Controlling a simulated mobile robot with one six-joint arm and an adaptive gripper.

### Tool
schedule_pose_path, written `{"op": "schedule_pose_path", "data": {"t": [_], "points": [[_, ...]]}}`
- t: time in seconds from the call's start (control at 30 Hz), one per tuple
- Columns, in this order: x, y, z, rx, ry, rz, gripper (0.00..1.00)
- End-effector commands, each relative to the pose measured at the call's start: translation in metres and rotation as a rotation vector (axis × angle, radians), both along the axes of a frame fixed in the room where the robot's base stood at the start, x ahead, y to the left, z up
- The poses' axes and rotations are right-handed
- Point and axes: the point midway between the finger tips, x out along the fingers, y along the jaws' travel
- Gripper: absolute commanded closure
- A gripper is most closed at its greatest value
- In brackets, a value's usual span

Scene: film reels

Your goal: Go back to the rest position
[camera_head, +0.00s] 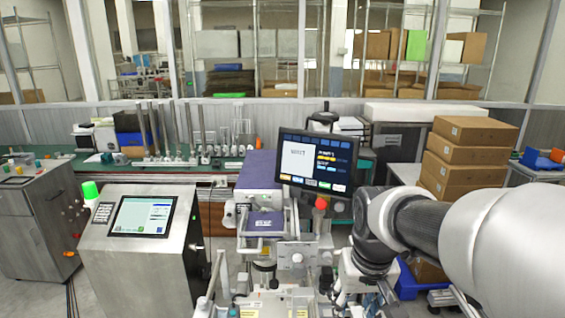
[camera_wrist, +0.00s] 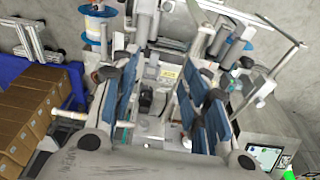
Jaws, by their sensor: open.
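My gripper (camera_wrist: 163,88) shows in the wrist view with its two blue-padded fingers spread apart. Nothing is visibly held between them; machine parts show beyond the gap. In the head view my arm reaches in from the right and bends down at the wrist, over the right side of the machine (camera_head: 262,222). The gripper's fingertips are hard to make out there. A reel with blue flanges (camera_wrist: 97,28) is at the upper left of the wrist view, apart from the fingers. Another blue-edged roll (camera_wrist: 240,42) is at the upper right.
A monitor (camera_head: 317,161) with a red-topped button below it stands close left of my arm. Stacked cardboard boxes (camera_head: 466,152) are behind the arm at right. A steel console (camera_head: 140,250) with a green light stands left. Metal rods and brackets (camera_wrist: 262,75) crowd the gripper's right side.

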Motion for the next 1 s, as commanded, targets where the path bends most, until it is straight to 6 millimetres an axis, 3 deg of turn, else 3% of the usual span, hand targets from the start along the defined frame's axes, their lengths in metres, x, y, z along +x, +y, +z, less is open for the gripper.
{"op": "schedule_pose_path", "data": {"t": [0.03,0.2,0.43,0.6,1.0], "points": [[-0.022,0.0,0.004,0.0,-0.031,0.0,0.58],[-0.088,-0.001,0.009,-0.001,-0.107,-0.001,0.58],[-0.156,-0.002,-0.01,-0.002,-0.19,-0.001,0.58],[-0.177,-0.002,-0.02,-0.002,-0.216,-0.001,0.58],[-0.179,-0.002,-0.021,-0.002,-0.218,-0.001,0.58]]}}
